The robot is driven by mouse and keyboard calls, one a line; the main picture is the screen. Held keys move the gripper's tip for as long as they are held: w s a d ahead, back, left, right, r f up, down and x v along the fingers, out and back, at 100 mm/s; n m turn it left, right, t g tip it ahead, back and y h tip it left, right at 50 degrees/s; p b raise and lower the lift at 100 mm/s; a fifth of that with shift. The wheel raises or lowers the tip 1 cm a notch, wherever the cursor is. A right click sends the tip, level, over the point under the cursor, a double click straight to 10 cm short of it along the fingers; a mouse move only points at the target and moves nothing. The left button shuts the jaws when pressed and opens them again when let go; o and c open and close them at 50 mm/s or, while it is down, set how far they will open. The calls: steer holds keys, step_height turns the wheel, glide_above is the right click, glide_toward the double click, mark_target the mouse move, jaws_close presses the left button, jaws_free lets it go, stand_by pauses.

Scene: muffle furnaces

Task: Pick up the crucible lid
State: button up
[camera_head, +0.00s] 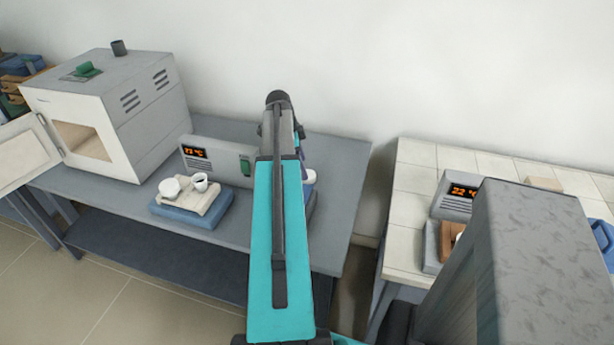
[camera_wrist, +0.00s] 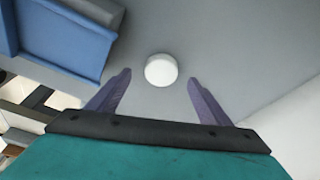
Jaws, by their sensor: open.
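The crucible lid (camera_wrist: 160,70) appears as a small round white disc on the grey bench top in the wrist view. It lies between and slightly beyond the fingertips of my gripper (camera_wrist: 160,76), with a gap on each side. My gripper is open and empty, its two purple fingers spread. In the head view my teal arm hides most of the gripper; a bit of white (camera_head: 309,176), likely the lid, shows just right of the arm. A small white crucible (camera_head: 200,183) and a round white piece (camera_head: 170,189) sit on a pale slab on a blue-grey base.
A muffle furnace (camera_head: 120,115) with its door open stands at the left of the grey bench (camera_head: 340,180). A controller (camera_head: 220,160) stands behind the crucible. A blue block (camera_wrist: 65,40) is left of the lid. A tiled bench (camera_head: 405,215) is at right, past a gap.

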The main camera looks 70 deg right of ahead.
steer(key=shift+d+p+x, duration=0.2)
steer(key=shift+p+x, duration=0.35)
steer(key=shift+x, duration=1.65)
steer(key=shift+s, duration=0.1)
steer(key=c, duration=1.1)
